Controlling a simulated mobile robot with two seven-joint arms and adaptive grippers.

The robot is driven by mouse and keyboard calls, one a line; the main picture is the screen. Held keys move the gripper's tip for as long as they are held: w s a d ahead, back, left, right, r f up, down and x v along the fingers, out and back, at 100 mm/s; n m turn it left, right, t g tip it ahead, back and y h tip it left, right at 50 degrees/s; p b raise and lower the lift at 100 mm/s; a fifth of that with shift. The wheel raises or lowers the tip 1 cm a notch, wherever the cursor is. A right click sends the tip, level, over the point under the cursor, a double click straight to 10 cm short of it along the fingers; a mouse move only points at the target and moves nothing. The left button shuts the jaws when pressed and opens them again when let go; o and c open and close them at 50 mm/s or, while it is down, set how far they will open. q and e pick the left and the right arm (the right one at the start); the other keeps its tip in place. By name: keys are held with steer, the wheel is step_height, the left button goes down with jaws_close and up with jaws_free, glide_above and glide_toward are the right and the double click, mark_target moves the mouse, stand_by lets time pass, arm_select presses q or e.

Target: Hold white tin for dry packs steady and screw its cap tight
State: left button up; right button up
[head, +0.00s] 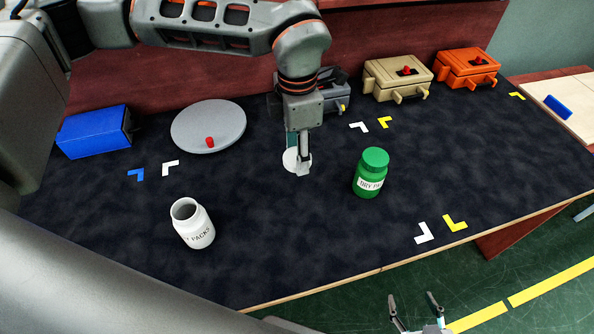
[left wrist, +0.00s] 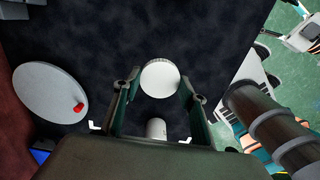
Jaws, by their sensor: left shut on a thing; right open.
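The white tin (head: 194,224), with "PACKS" lettering, stands upright and open-mouthed at the front left of the dark table; it also shows in the left wrist view (left wrist: 156,128). The round white cap (head: 290,160) is apart from the tin, between the fingertips of my left gripper (head: 297,164). The left wrist view shows the cap (left wrist: 160,78) between both fingers of the left gripper (left wrist: 159,84). I cannot tell how high it is above the table. My right gripper (head: 417,318) is open and empty, beyond the table's front edge.
A green jar (head: 369,176) with a green cap stands right of the left gripper. A grey disc (head: 208,127) with a red knob, a blue box (head: 94,132), a beige case (head: 397,78) and an orange case (head: 467,68) line the back. The table between tin and jar is clear.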

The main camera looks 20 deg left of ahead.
mark_target(294, 156)
arm_select(q)
step_height(294, 156, up, 6)
steer(key=shift+r, duration=0.25)
stand_by(0.4)
steer(key=shift+a+f+m, duration=0.2)
steer(key=shift+a+m, duration=0.2)
steer(key=shift+m, duration=0.3)
steer(key=s+a+f+m, duration=0.1)
steer(key=a+m, duration=0.3)
steer(key=m, duration=0.7)
steer(key=s+a+f+m, duration=0.1)
steer(key=a+f+m, duration=0.3)
steer(key=m, duration=0.8)
steer(key=shift+a+f+m, duration=0.15)
steer(key=shift+a+m, duration=0.15)
steer(key=shift+a, duration=0.45)
steer(key=shift+s, duration=0.1)
